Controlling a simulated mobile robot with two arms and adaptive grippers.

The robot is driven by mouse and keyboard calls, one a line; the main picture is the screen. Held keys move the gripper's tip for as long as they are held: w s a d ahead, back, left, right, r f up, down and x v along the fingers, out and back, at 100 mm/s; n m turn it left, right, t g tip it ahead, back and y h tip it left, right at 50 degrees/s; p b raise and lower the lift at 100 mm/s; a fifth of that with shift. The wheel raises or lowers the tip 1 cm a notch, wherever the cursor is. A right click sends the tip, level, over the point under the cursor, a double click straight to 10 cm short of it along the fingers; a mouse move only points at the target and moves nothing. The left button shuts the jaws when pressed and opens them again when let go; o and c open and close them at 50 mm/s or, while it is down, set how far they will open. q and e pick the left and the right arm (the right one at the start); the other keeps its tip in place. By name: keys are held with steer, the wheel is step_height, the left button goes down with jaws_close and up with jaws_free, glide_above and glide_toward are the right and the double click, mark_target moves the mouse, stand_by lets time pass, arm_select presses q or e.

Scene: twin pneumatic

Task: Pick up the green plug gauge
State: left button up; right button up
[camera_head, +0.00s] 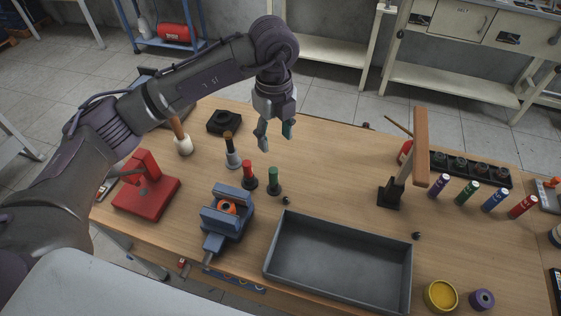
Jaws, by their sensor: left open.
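A green piece with a dark round base (273,181), which looks like the green plug gauge, stands upright on the wooden table. It is just right of a similar red piece (248,175). My left gripper (275,136) hangs above and behind the green piece, fingers pointing down. It is open and empty, apart from the piece. A second green item, a labelled tube (467,192), stands in a row at the right. My right gripper is not in view.
A blue vise (224,217) with an orange part stands front-left of the green piece. A grey tray (340,297) lies in front. A red press (145,195) is at left, a wooden-topped stand (421,150) at right.

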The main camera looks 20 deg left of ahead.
arm_select(q)
steer(key=p, duration=0.2)
glide_above(273, 169)
steer(key=f, duration=0.6)
steer(key=shift+s+d, duration=0.15)
steer(key=shift+s, duration=0.15)
step_height(273, 169, down, 3)
steer(key=shift+w+f+p, duration=0.1)
steer(key=shift+w+p, duration=0.05)
steer(key=shift+p, duration=0.15)
step_height(273, 169, down, 4)
steer(key=shift+w+r+p, duration=0.1)
steer(key=shift+r+p, duration=0.15)
steer(key=shift+p, duration=0.3)
steer(key=shift+f, duration=0.2)
steer(key=c, duration=0.7)
jaws_close()
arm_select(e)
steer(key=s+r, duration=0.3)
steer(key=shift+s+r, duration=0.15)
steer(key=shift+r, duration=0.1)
